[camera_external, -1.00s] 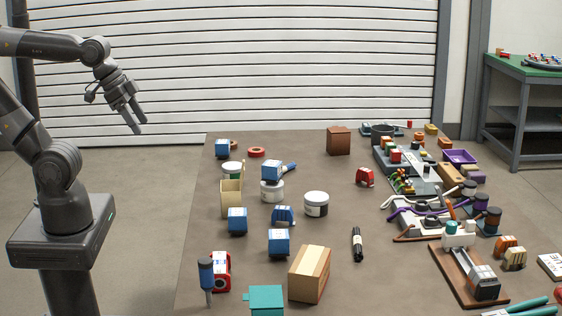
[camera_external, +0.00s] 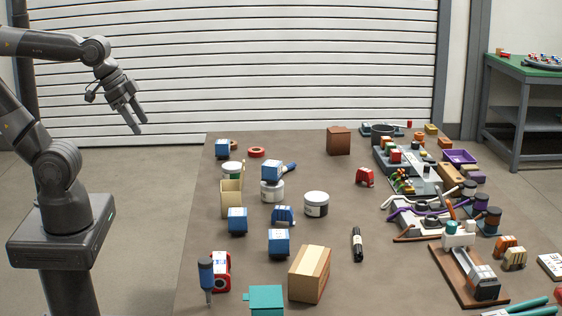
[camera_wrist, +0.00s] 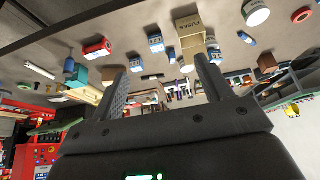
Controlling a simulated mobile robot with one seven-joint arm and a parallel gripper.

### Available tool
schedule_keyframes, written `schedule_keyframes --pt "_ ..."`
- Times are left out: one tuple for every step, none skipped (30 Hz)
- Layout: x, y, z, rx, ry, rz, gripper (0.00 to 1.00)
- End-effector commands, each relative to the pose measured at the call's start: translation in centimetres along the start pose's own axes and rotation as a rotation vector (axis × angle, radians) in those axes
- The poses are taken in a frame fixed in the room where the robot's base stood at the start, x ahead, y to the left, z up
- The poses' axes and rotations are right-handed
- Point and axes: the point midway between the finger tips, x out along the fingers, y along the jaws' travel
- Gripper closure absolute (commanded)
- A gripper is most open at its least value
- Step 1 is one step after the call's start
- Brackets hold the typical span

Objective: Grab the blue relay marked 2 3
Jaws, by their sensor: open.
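Several blue relays stand on the brown table: one at the back left (camera_external: 222,148), one on a white jar (camera_external: 271,171), one in front of the beige bin (camera_external: 237,220), and one farther forward (camera_external: 279,241). The marks on them are too small to read, so I cannot tell which bears 2 3. Blue blocks also show in the wrist view, including one (camera_wrist: 156,43) beside the bin. My gripper (camera_external: 137,122) is open and empty, raised in the air left of the table, apart from all the relays. Its two fingers also show in the wrist view (camera_wrist: 162,75).
The beige bin (camera_external: 231,204), a white jar (camera_external: 316,204), a cardboard box (camera_external: 309,274) and a red-and-white item (camera_external: 221,271) stand near the relays. A black marker (camera_external: 357,244) lies mid-table. Fixtures and parts crowd the right side. The table centre has bare room.

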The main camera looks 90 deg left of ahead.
Motion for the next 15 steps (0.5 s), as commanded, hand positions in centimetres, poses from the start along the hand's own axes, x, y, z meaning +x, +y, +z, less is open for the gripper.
schedule_keyframes --pt "0.0 -0.2 -0.4 -0.001 -0.004 -0.004 0.28" --pt "0.0 -0.4 -0.7 0.000 -0.007 -0.007 0.28" --pt "0.1 -0.7 -1.2 0.001 -0.015 -0.012 0.28" --pt "0.1 -0.9 -1.7 0.003 -0.021 -0.017 0.28" --pt "0.2 -1.3 -2.3 0.004 -0.029 -0.023 0.28" --pt "0.3 -1.9 -3.2 0.008 -0.041 -0.031 0.28" --pt "0.4 -2.4 -3.9 0.010 -0.052 -0.038 0.28" --pt "0.5 -2.9 -4.7 0.013 -0.062 -0.044 0.28" --pt "0.8 -3.7 -5.8 0.017 -0.076 -0.053 0.28" --pt "1.0 -4.3 -6.5 0.021 -0.086 -0.058 0.28" --pt "1.2 -5.0 -7.2 0.024 -0.096 -0.064 0.28" --pt "1.5 -5.9 -8.2 0.027 -0.111 -0.070 0.28" --pt "1.8 -6.6 -8.9 0.031 -0.121 -0.074 0.28" --pt "2.0 -7.3 -9.6 0.033 -0.132 -0.079 0.28" --pt "2.5 -8.3 -10.4 0.037 -0.147 -0.083 0.28"
